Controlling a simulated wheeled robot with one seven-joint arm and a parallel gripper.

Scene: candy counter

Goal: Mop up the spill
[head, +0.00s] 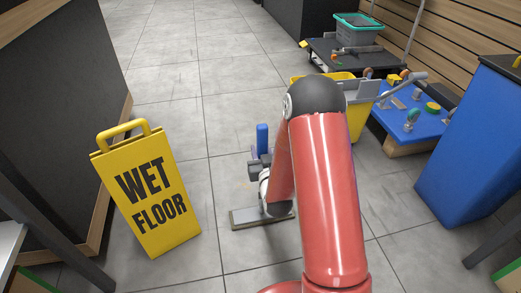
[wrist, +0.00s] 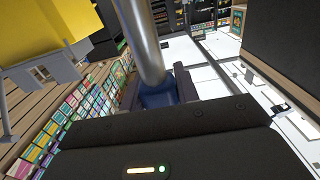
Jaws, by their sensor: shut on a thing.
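In the head view my gripper (head: 260,166) is low over the floor, partly hidden by my red arm. It is shut on the mop's handle, whose blue end (head: 262,138) stands up beside the jaws. The mop's flat grey head (head: 245,219) appears at floor level below my gripper, its right part behind my arm. In the wrist view my gripper (wrist: 158,93) has a blue part of the mop between its fingers, with a metal pole (wrist: 141,40) running up from it. A faint brownish patch shows near the mop; I cannot tell whether it is the spill.
A yellow wet floor sign (head: 150,190) stands left of the mop. A yellow mop bucket (head: 355,118) with a grey wringer is behind my arm. Blue platform (head: 420,125), blue bin (head: 470,145) and dark cart (head: 345,58) line the right. Tiled floor is clear at upper middle.

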